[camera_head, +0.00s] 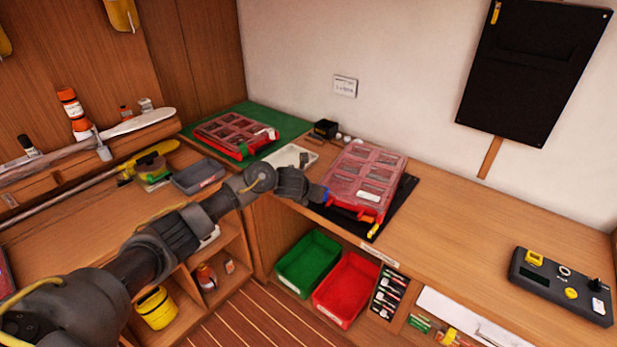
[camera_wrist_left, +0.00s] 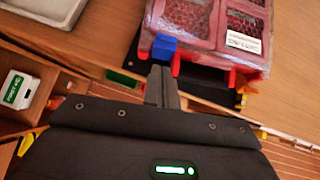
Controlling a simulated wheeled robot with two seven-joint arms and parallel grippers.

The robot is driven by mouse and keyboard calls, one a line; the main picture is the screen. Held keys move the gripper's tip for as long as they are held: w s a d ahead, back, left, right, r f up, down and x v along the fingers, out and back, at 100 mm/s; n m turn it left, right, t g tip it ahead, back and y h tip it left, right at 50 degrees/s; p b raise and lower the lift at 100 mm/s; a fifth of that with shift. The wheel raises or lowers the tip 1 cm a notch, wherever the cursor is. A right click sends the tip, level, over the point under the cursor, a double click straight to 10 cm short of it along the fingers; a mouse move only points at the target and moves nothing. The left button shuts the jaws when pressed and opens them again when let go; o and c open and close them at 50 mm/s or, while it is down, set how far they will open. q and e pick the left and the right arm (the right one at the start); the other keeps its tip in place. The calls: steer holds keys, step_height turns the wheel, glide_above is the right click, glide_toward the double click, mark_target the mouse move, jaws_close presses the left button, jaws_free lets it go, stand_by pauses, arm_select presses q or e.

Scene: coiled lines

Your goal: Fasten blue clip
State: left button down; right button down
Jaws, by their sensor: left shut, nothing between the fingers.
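A red case with a clear compartmented lid (camera_head: 364,177) lies closed on a black mat (camera_head: 403,196) on the counter; its front part also shows in the wrist view (camera_wrist_left: 208,50). The blue clip (camera_wrist_left: 165,47) is at the case's front left corner; a small bit of it shows in the head view (camera_head: 325,195). My left gripper (camera_wrist_left: 162,70) is shut and empty, its fingertips right at the blue clip's near side. I cannot tell whether they touch, or whether the clip is fully down. The left gripper (camera_head: 314,191) also shows in the head view. My right gripper is not in view.
A second red case (camera_head: 235,136) lies on a green mat (camera_head: 292,124) at the back left. A pale tray (camera_head: 291,157) is between them. Green (camera_head: 308,263) and red (camera_head: 347,288) bins sit below the counter edge. A control box (camera_head: 561,286) stands at right; the counter between is clear.

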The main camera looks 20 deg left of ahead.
arm_select(q)
steer(key=s+a+r, duration=0.1)
steer(key=s+r, duration=0.3)
steer(key=r, duration=0.5)
steer(key=shift+r, duration=0.35)
steer(key=shift+w, duration=0.1)
